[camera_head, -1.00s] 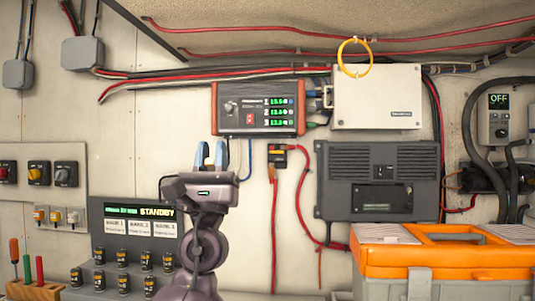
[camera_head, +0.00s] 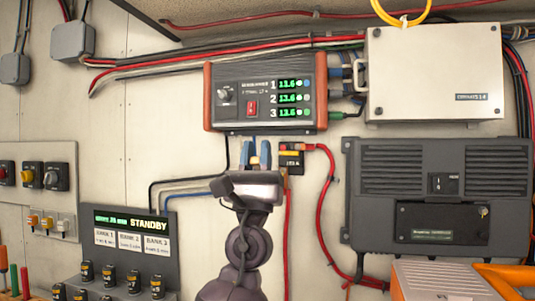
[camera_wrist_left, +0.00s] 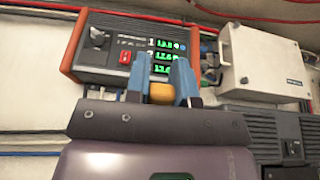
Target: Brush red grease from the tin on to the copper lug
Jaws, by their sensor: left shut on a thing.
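My left gripper (camera_head: 257,150) is raised in front of the wall, just below the panel meter box. Its blue fingers also show in the wrist view (camera_wrist_left: 160,80), shut on a small yellow-orange thing (camera_wrist_left: 162,94). Most of that thing is hidden by the fingers and gripper body, so I cannot tell whether it is the brush. I cannot make out the grease tin or the copper lug in either view. A black block with a red cable (camera_head: 291,158) is on the wall just right of the gripper. My right gripper is not in view.
The meter box (camera_head: 265,92) with green digits is above the gripper. A white box (camera_head: 435,75) and a dark vented unit (camera_head: 440,190) are to the right. A STANDBY panel (camera_head: 130,228) and several small dark cylinders (camera_head: 134,281) are at lower left. An orange-lidded case (camera_head: 440,280) is at lower right.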

